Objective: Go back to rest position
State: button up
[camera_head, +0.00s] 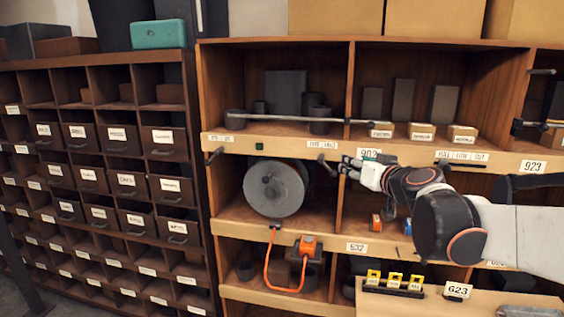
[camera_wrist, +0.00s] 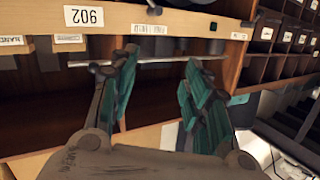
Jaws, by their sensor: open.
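My gripper (camera_head: 347,166) reaches in from the right in the head view, in front of the shelf board near the label 902. In the wrist view my gripper (camera_wrist: 160,78) has its two green-sided fingers spread apart, with nothing held between them. A large grey round flanged piece (camera_head: 275,188) sits in the compartment left of my gripper, apart from it. My white and black arm hides part of the compartments at the right.
A wooden shelf unit (camera_head: 277,144) with upright dividers stands close ahead. A metal rod (camera_head: 290,119) runs along its front. An orange tool (camera_head: 307,246) with a looped cord hangs below the round piece. A dark drawer cabinet (camera_head: 95,190) stands at left.

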jog(key=s+a+f+n+g+b, duration=0.1)
jog(key=s+a+f+g+b, duration=0.15)
jog(key=s+f, duration=0.5)
jog(key=s+a+f+g+b, duration=0.2)
jog(key=s+a+f+b, duration=0.15)
jog(key=s+f, duration=0.4)
jog(key=s+d+f+g+h+b, duration=0.1)
jog(key=s+d+f+g+b, duration=0.1)
jog(key=s+f, duration=0.7)
jog(key=s+d+f+m+g+h+b, duration=0.1)
jog(key=s+d+f+b, duration=0.3)
jog(key=s+f, duration=0.4)
jog(key=shift+s+f+m+g+h+b, duration=0.35)
jog(key=shift+s+g+h, duration=0.2)
jog(key=shift+g+h, duration=0.15)
